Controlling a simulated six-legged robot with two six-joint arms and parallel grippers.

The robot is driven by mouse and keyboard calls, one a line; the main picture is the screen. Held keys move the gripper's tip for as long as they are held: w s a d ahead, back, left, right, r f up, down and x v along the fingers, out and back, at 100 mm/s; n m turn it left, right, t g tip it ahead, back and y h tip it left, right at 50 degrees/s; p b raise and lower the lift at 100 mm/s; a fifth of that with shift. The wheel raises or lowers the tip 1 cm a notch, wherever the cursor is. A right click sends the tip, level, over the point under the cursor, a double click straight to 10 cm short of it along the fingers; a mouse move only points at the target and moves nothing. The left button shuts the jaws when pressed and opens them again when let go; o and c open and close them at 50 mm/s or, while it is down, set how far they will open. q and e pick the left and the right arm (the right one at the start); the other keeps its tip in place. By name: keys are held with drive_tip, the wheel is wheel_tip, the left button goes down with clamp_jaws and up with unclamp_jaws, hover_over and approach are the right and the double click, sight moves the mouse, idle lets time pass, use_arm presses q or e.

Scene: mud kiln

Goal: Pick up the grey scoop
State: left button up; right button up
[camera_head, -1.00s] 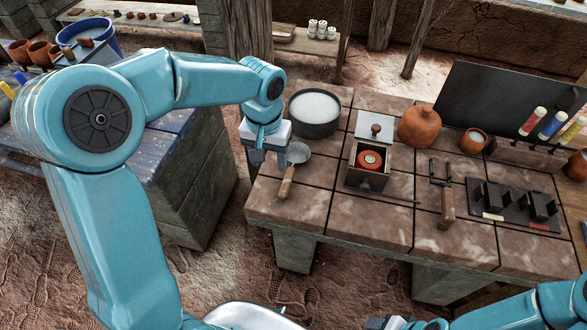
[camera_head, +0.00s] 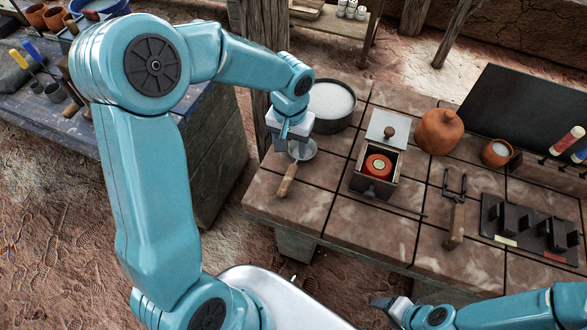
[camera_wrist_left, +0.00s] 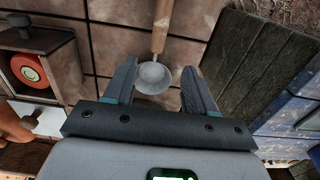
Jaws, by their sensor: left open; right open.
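The grey scoop (camera_head: 303,149) lies on the tiled table, its wooden handle (camera_head: 288,180) pointing toward the table's front edge. In the left wrist view the scoop's round bowl (camera_wrist_left: 153,78) shows between the fingertips, with the handle running away to the top. My left gripper (camera_head: 286,146) is open at the scoop's bowl; in the left wrist view its two fingers (camera_wrist_left: 157,85) stand apart on either side of the bowl, not closed on it. My right gripper (camera_head: 385,303) is low in front of the table, small in view, and holds nothing that I can see.
A dark pot of white material (camera_head: 332,104) stands just behind the scoop. A box with a red round piece (camera_head: 377,166) is to the right. Tiles around the scoop's handle are clear.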

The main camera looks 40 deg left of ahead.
use_arm(q)
hover_over(292, 170)
drive_tip(key=f, duration=0.5)
drive_tip(key=shift+w+a, duration=0.25)
drive_tip(key=shift+a, duration=0.15)
drive_tip(key=shift+s+d+f, duration=0.15)
drive_tip(key=shift+s+f, duration=0.1)
drive_tip(key=shift+f, duration=0.15)
wheel_tip(292, 170, down, 5)
drive_tip(key=shift+d+r+p, duration=0.15)
drive_tip(key=shift+p, duration=0.4)
clamp_jaws()
